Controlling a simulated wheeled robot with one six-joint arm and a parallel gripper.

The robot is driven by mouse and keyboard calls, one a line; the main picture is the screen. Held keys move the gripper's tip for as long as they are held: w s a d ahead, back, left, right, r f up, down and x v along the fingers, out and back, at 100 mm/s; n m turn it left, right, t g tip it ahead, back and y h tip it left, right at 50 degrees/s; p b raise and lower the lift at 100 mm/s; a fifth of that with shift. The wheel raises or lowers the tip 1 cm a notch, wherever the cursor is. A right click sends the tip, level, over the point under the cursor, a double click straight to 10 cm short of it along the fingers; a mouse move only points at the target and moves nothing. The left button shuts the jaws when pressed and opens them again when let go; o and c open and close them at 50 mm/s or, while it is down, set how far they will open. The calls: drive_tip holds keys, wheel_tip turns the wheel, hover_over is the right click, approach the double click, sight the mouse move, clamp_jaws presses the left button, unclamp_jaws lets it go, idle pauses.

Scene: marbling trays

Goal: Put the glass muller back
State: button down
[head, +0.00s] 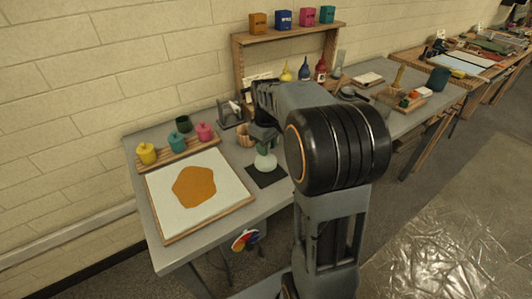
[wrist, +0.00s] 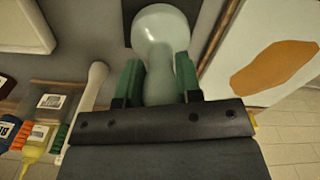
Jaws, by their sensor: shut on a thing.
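The glass muller (head: 265,162) is pale green and translucent, with a wide round foot and a narrower grip. My gripper (head: 264,143) is shut on its grip from above, and the muller looks upright. In the wrist view the muller (wrist: 162,35) stands between the green fingers of my gripper (wrist: 158,82), foot away from the camera. A dark square mat (head: 266,179) lies under the muller on the grey table; its edge also shows in the wrist view (wrist: 131,9). I cannot tell whether the foot touches the mat.
A white board with an orange patch (head: 226,170) lies left of the mat. Behind it, a wooden rack (head: 178,152) holds yellow, teal and pink pots. A wooden shelf (head: 290,37) with several coloured boxes stands at the back. Bottles stand below it.

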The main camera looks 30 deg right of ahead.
drive_tip(key=shift+w+f, duration=0.1)
drive_tip(key=shift+f, duration=1.45)
drive_tip(key=shift+f, duration=0.2)
drive_tip(key=c, duration=0.8)
unclamp_jaws()
